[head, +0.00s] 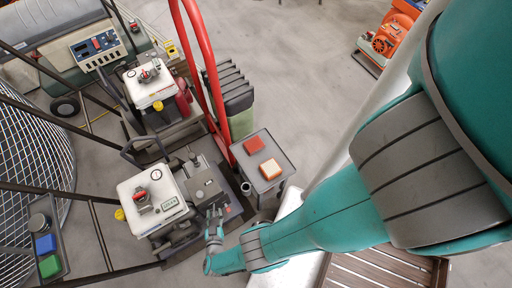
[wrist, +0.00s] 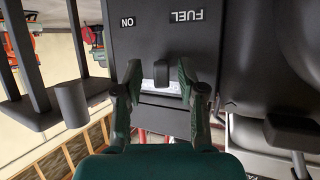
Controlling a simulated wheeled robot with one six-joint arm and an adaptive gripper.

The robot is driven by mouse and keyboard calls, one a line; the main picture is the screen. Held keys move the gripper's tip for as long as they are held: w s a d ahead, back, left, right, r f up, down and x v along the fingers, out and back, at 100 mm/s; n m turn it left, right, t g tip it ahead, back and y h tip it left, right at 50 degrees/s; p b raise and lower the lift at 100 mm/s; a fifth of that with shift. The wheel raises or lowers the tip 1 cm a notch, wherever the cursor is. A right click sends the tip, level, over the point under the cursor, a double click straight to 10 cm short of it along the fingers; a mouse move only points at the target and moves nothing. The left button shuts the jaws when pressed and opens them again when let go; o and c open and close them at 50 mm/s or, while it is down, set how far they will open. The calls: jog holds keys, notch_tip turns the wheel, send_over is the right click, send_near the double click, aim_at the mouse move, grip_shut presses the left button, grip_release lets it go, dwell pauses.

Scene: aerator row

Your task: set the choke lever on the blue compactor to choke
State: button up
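In the wrist view a dark lever tab (wrist: 162,73) stands in a pale slot on a black panel (wrist: 150,40). Upside-down labels FUEL and ON show on the panel; no choke label can be read. My gripper (wrist: 161,88) is open, one finger on each side of the tab, with visible gaps. In the head view my gripper (head: 214,222) is at the right side of the nearer engine machine (head: 150,192), which has a white top, a red-and-black cap and a grey panel (head: 205,178). No clearly blue compactor body shows in the head view.
A similar white-topped machine (head: 148,82) stands behind. A red tube frame (head: 210,70) rises close by. A small grey stand (head: 262,150) bears red and orange blocks. A button panel (head: 45,240) is at the left. Open floor lies at upper middle.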

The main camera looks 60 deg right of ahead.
jog(key=shift+s+d, duration=0.1)
jog(key=shift+s, duration=0.05)
jog(key=shift+s+d+r+n+t+y, duration=0.15)
jog(key=shift+n+t+y, duration=0.1)
jog(key=shift+n+t, duration=0.25)
jog(key=shift+s+d+f+n+t+y, duration=0.15)
jog(key=shift+n+t+y, duration=0.1)
jog(key=shift+n+t, duration=0.2)
jog(key=n+t+y, duration=0.1)
jog(key=s+d+n+t+y, duration=0.1)
jog(key=n, duration=0.1)
jog(key=shift+d+r+y, duration=0.1)
jog(key=shift+d+y, duration=0.05)
jog(key=shift+y, duration=0.25)
jog(key=shift+s+d+r+n+t+y, duration=0.1)
jog(key=shift+d+n+t+y, duration=0.2)
jog(key=shift+n+y, duration=0.35)
jog(key=shift+s+d+n+t+y, duration=0.15)
jog(key=shift+n+t+y, duration=0.3)
jog(key=shift+y, duration=0.3)
jog(key=shift+w+d+r+n+t+y, duration=0.1)
jog(key=shift+d+n+t+y, duration=0.2)
jog(key=shift+n+y, duration=0.4)
jog(key=shift+s+d+f+n+y, duration=0.15)
jog(key=shift+s+d+n+y, duration=0.1)
jog(key=shift+n+y, duration=0.45)
jog(key=v, duration=1)
jog(key=shift+a, duration=0.2)
